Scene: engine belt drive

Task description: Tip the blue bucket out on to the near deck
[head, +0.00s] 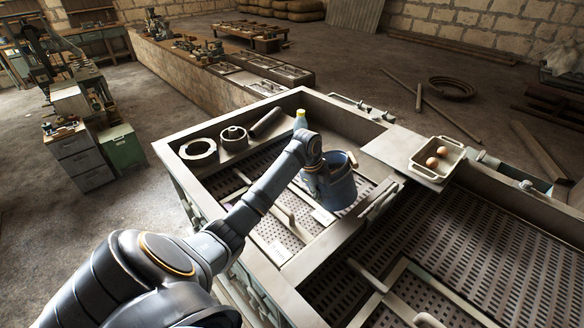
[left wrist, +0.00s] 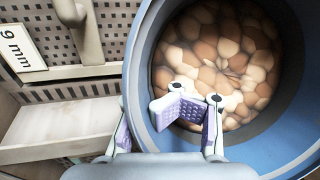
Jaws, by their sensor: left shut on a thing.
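The blue bucket (head: 340,190) stands upright on the perforated deck inside the metal frame, at the middle of the head view. In the left wrist view the bucket (left wrist: 146,52) is seen from above and holds several rounded brown and tan pieces (left wrist: 225,60). My left gripper (head: 316,172) is at the bucket's left side and is shut on its rim; the left wrist view shows its fingers (left wrist: 168,122) at the rim, partly inside the bucket. A perforated deck (head: 500,256) lies at the right; I cannot tell which deck is the near one. My right gripper is not in view.
A label reading "9 mm" (left wrist: 18,50) lies left of the bucket.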

